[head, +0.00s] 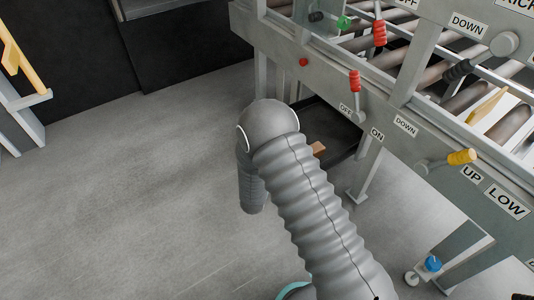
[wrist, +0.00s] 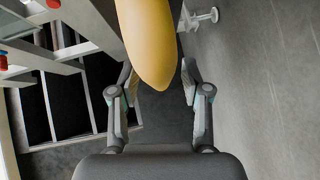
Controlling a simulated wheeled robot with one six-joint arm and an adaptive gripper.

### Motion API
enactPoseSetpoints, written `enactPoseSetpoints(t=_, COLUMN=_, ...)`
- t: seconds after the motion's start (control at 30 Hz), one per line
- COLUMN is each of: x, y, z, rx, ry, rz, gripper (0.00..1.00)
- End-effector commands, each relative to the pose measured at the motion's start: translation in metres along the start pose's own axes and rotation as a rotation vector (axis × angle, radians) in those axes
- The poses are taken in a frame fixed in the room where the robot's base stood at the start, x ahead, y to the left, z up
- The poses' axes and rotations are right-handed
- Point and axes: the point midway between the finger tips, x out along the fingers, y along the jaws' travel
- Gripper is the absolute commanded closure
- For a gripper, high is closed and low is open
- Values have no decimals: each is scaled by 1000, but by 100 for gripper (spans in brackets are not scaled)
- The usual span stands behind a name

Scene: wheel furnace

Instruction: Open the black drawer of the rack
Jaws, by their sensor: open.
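In the head view, a dark open tray-like box (head: 331,126), which may be the black drawer, sits low under the grey roller rack (head: 285,50). My arm covers part of it. In the wrist view, black panels or compartments (wrist: 75,92) with pale frames show at left; I cannot tell which is the drawer. My gripper (wrist: 157,78) is open, with a finger on each side of the picture's middle. A large yellow rounded piece (wrist: 150,45) hangs down from the top between the fingers, close to the camera; contact cannot be told. My gripper is hidden in the head view.
The rack carries red levers (head: 379,33), a yellow-tipped lever (head: 461,157) and a blue knob (head: 433,263). A brown block (head: 318,148) shows by the dark box. A pale stand with a yellow part (head: 12,55) is at far left. Grey floor (head: 110,200) is clear at left.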

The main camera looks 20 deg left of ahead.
Motion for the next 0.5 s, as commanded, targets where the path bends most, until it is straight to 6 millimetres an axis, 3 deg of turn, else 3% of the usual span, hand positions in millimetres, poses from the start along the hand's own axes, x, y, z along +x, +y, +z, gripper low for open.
enactPoseSetpoints(t=0.5, x=-91, y=-1, z=-1, rx=-2, ry=3, rz=-2, gripper=52)
